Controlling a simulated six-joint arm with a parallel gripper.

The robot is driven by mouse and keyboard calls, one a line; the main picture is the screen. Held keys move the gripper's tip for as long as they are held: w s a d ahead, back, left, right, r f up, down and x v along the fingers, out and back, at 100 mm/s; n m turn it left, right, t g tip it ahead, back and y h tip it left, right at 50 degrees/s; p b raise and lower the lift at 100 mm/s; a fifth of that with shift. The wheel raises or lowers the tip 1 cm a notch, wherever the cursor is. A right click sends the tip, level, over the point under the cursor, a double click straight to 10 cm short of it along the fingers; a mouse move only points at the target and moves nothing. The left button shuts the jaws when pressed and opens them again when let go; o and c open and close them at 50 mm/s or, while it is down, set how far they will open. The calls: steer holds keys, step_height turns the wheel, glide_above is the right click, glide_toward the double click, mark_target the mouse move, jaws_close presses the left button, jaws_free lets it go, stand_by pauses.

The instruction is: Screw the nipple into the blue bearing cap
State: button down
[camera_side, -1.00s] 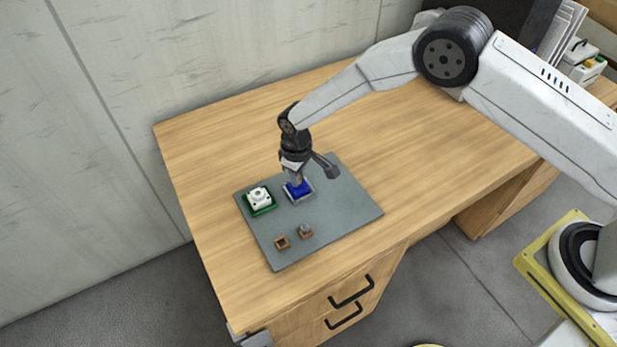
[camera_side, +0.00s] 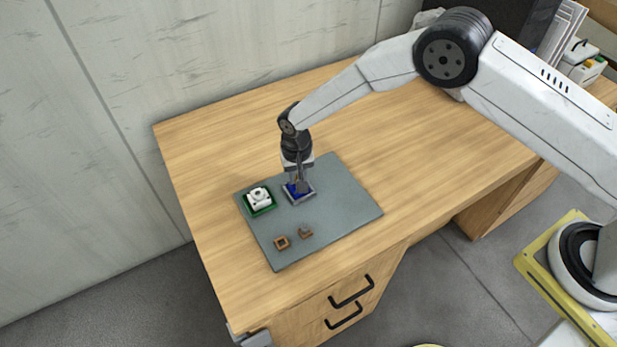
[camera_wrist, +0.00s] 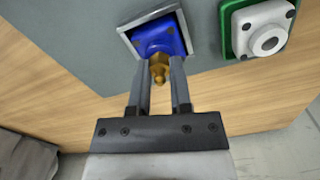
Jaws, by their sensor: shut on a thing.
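The blue bearing cap (camera_side: 293,190) sits in a grey square frame on the grey mat; it shows more clearly in the wrist view (camera_wrist: 158,35). The brass nipple (camera_wrist: 158,70) is at the cap's near side, between the fingertips of my gripper (camera_wrist: 160,62). My gripper is shut on the nipple. The nipple's lower end is hidden, so I cannot tell how far it sits in the cap. In the side view my gripper (camera_side: 299,186) points down over the cap and hides most of it.
A white bearing block (camera_side: 259,198) in a green frame stands just left of the cap. Two small brown square holders (camera_side: 281,243) (camera_side: 305,233) are at the mat's front. The right part of the grey mat (camera_side: 345,205) is clear.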

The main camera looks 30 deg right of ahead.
steer(key=shift+m, duration=1.5)
steer(key=c, duration=0.7)
jaws_free()
steer(key=shift+o, duration=0.2)
steer(key=n, duration=0.5)
steer(key=shift+n, duration=0.4)
steer(key=n, duration=1.1)
steer(key=shift+n, duration=0.4)
steer(key=n, duration=0.6)
